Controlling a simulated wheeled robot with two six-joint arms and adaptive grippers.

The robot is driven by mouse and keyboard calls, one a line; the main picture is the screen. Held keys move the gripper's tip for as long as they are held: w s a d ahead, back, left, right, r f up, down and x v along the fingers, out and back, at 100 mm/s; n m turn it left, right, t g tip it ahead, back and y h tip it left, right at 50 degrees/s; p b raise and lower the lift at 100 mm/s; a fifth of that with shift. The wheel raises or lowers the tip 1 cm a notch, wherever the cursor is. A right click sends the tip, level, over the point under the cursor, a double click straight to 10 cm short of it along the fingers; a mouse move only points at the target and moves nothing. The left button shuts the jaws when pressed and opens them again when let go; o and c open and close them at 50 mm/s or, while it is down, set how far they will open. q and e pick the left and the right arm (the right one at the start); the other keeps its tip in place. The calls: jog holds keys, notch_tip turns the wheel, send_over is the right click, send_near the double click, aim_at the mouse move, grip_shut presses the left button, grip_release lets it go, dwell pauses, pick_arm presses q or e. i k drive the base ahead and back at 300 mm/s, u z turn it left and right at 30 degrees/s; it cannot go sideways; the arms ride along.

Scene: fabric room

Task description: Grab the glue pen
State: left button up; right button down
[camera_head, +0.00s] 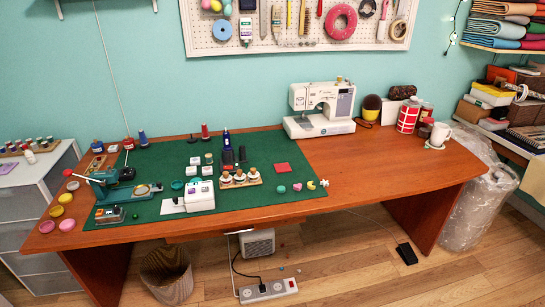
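I cannot tell for sure which thing is the glue pen. A slim upright blue item (226,140) stands on the green mat (262,160) near its back middle and could be it, but it is too small to be certain. Small dark items (242,155) stand just beside it. Neither of my grippers is in view.
The wooden table (365,162) has clear room at its right half. A sewing machine (321,108) stands at the back. A teal device (112,183) and a white machine (199,195) sit on the mat. A white mug (440,134) is at the right end.

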aim_at(227, 145)
jog(key=z, duration=0.7)
jog(key=i, duration=0.9)
